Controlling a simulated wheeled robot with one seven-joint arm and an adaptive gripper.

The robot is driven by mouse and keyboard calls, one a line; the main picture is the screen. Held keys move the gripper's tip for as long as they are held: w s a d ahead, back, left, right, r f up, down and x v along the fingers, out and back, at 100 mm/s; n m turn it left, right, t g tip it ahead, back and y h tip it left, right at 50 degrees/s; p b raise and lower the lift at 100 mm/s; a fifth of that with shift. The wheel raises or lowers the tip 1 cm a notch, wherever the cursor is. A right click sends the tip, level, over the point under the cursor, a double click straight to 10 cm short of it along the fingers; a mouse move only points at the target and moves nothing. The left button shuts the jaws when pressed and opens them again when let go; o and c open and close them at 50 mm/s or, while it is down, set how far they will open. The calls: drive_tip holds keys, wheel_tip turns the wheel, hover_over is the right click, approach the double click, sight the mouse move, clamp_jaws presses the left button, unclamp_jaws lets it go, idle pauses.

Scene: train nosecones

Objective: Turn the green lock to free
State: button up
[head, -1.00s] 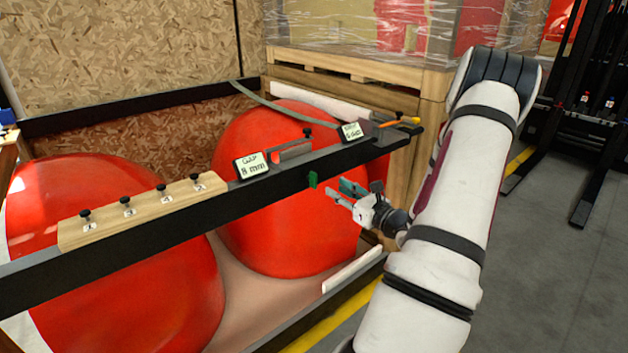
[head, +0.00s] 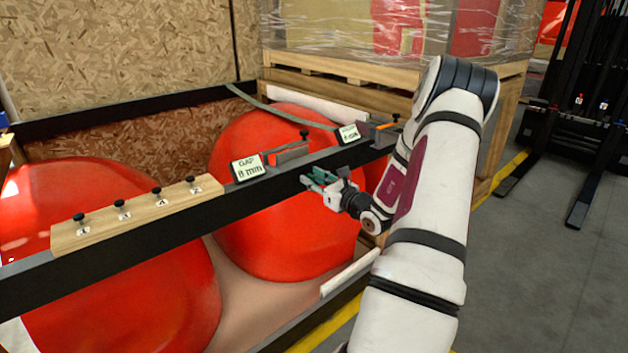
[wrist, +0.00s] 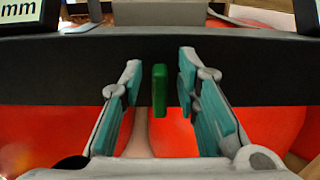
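The green lock (wrist: 159,90) is a small upright green tab on the front face of the black beam (wrist: 60,70). In the wrist view my gripper (wrist: 160,82) is open, with one teal-padded finger on each side of the lock. Gaps show between the lock and both fingers, and I see no contact. In the head view my gripper (head: 308,181) is at the beam's front face, and its fingers hide most or all of the lock.
On the beam stand a "GAP 8 mm" sign (head: 249,168), a second sign (head: 348,133) and a wooden block (head: 135,217) with several black knobs. Red nosecones (head: 285,225) sit below and behind the beam. Open floor (head: 560,270) lies to the right.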

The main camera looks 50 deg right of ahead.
clamp_jaws()
drive_tip(key=shift+a+n+b, duration=0.1)
drive_tip(key=shift+n+b, duration=0.3)
drive_tip(key=shift+b, duration=0.05)
drive_tip(key=n+b, duration=0.5)
drive_tip(key=b, duration=0.3)
drive_tip(key=a+f+n+b, duration=0.1)
drive_tip(key=n+b, duration=0.4)
drive_tip(key=b, duration=0.2)
drive_tip(key=f+n+b, duration=0.1)
drive_tip(key=n+b, duration=0.4)
drive_tip(key=b, duration=0.3)
drive_tip(key=shift+w+a+b, duration=0.2)
drive_tip(key=shift+a+b, duration=0.1)
drive_tip(key=shift+a, duration=0.1)
drive_tip(key=shift+n+b, duration=0.8)
drive_tip(key=shift+n, duration=0.3)
